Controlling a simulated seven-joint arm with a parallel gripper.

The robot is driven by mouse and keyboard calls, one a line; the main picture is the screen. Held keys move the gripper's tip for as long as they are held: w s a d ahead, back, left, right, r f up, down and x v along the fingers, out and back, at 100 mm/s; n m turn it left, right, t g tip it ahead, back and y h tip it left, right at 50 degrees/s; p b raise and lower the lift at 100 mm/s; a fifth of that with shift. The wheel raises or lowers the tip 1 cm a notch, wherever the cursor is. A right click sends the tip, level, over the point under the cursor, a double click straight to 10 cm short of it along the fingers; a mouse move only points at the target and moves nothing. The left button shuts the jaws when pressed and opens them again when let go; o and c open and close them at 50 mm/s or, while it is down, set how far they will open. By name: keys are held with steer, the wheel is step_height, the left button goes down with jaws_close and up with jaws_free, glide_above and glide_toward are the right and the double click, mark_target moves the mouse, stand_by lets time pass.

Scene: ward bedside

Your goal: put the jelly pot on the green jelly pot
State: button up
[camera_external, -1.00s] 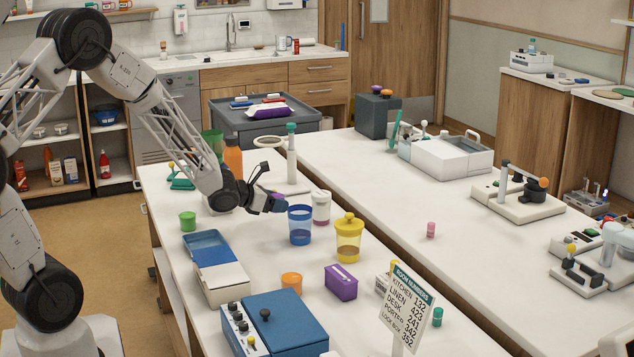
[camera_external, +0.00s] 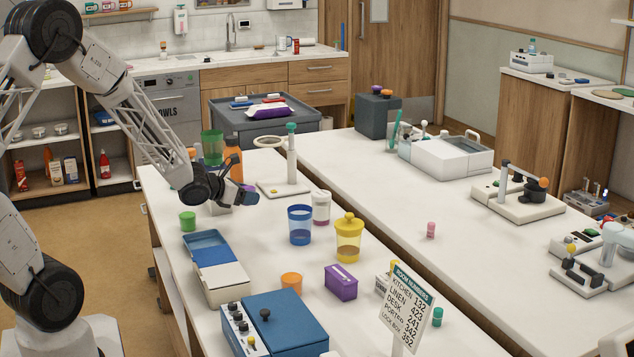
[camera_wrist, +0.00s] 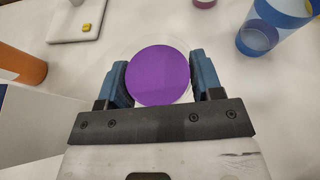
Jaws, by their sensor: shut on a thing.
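My gripper (camera_wrist: 160,80) is shut on a round pot with a purple top (camera_wrist: 158,76), seen from above with a pale clear rim around it. In the external view my gripper (camera_external: 248,196) is above the back left part of the table, and the held pot is hard to make out there. A small green pot (camera_external: 188,221), which looks like the green jelly pot, stands near the table's left edge, to the left of my gripper and apart from it. It does not show in the wrist view.
A blue cup (camera_external: 300,225), a white-and-purple tub (camera_external: 321,206) and a yellow-lidded jar (camera_external: 348,240) stand to the right. A blue-and-white box (camera_external: 222,272) lies in front. An orange bottle (camera_external: 233,160), a tall green cup (camera_external: 212,147) and a post on a base (camera_external: 291,160) stand behind.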

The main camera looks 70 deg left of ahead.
steer(key=shift+n+y, duration=0.7)
steer(key=shift+y, duration=0.2)
steer(key=s+r, duration=0.1)
steer(key=s, duration=0.4)
steer(key=s+r, duration=0.1)
steer(key=s, duration=0.3)
steer(key=s+r, duration=0.1)
steer(key=s, duration=0.4)
steer(key=shift+s+a+r, duration=0.15)
steer(key=shift+s+a, duration=0.05)
steer(key=shift+s, duration=0.15)
steer(key=shift+n+g+y, duration=0.4)
steer(key=shift+n+y, duration=0.3)
steer(key=s+d, duration=0.1)
steer(key=s, duration=0.3)
steer(key=s+d, duration=0.1)
steer(key=s, duration=0.3)
steer(key=s+d, duration=0.2)
steer(key=s, duration=0.3)
steer(key=shift+s, duration=0.1)
steer(key=shift+c, duration=0.8)
steer(key=shift+s+d+f, duration=0.2)
steer(key=shift+s+d, duration=0.2)
steer(key=shift+s, duration=0.35)
glide_above(187, 212)
steer(key=shift+f, duration=0.75)
steer(key=shift+f, duration=1.75)
steer(key=shift+f, duration=0.25)
